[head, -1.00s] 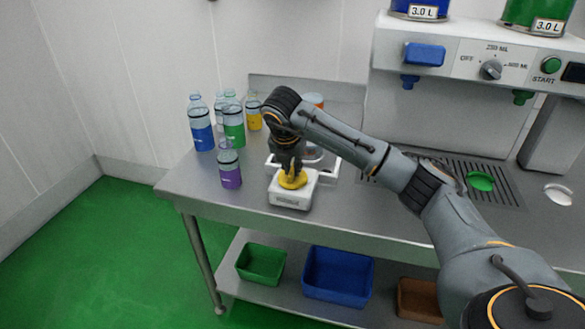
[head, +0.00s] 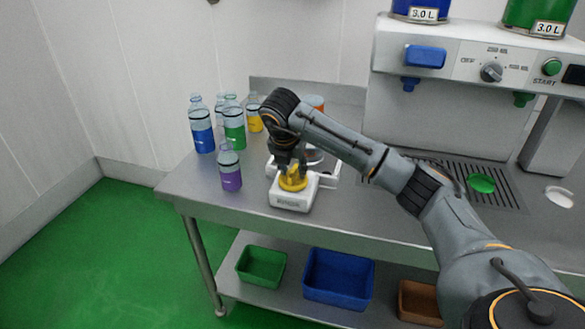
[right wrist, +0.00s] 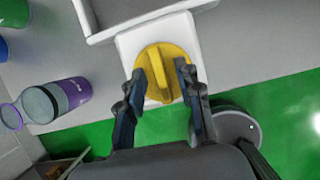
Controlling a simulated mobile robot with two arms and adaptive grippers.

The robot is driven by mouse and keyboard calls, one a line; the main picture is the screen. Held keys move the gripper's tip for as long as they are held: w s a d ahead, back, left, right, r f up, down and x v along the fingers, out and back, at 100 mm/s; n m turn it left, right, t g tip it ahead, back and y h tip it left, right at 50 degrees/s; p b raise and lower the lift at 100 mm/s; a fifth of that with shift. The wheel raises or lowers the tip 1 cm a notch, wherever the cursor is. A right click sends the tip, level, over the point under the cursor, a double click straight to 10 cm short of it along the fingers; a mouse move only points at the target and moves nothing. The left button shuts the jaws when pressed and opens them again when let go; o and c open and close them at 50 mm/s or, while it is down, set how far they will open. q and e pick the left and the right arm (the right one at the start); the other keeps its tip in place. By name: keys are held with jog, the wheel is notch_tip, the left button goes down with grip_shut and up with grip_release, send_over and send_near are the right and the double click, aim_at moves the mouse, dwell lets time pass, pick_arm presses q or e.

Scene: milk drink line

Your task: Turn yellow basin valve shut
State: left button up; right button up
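The yellow valve knob (head: 294,183) sits on top of a small white box (head: 291,201) at the front of the steel table. In the right wrist view the yellow knob (right wrist: 174,51) is a round disc with a raised bar across it, roughly upright in the picture. My right gripper (right wrist: 162,75) is over the knob, pointing down, with one finger on each side of the bar and gaps between. It is open and holds nothing. In the head view the right gripper (head: 291,169) hides part of the knob. My left gripper is not in view.
A pale basin frame (head: 330,180) adjoins the box behind. A purple bottle (head: 230,170) stands close left, with blue (head: 202,133), green (head: 234,130) and yellow (head: 254,121) bottles behind it. The dispenser (head: 460,90) stands at the right. Bins sit on the lower shelf.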

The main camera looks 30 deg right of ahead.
jog(key=v, duration=1.2)
jog(key=shift+w, duration=0.1)
